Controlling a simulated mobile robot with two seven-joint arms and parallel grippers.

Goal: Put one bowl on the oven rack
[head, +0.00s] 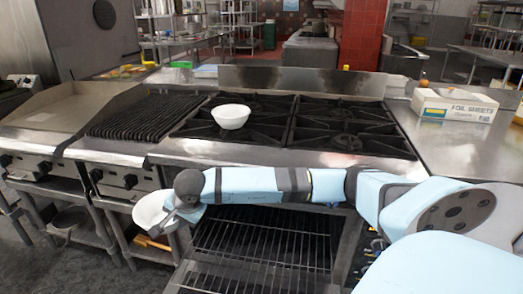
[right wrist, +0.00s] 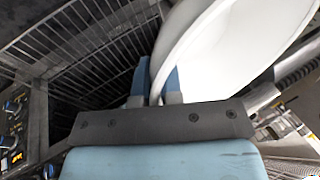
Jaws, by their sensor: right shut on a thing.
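A white bowl (head: 154,213) is held tilted in my right gripper (head: 174,212), in front of the stove and left of the oven opening. In the right wrist view the fingers (right wrist: 158,84) are shut on the rim of this bowl (right wrist: 220,55). A second white bowl (head: 230,117) stands upright on the left burner grate. The dark wire oven rack (head: 265,246) is below my right forearm, in the open oven. The rack bars also show in the right wrist view (right wrist: 92,50), beside and beyond the held bowl. My left gripper is out of view.
A ribbed grill (head: 146,115) and a flat griddle (head: 70,105) stand left of the burners (head: 340,125). A foil sheets box (head: 454,105) lies on the right counter. A lower shelf (head: 85,238) with pans is at left. The visible rack looks empty.

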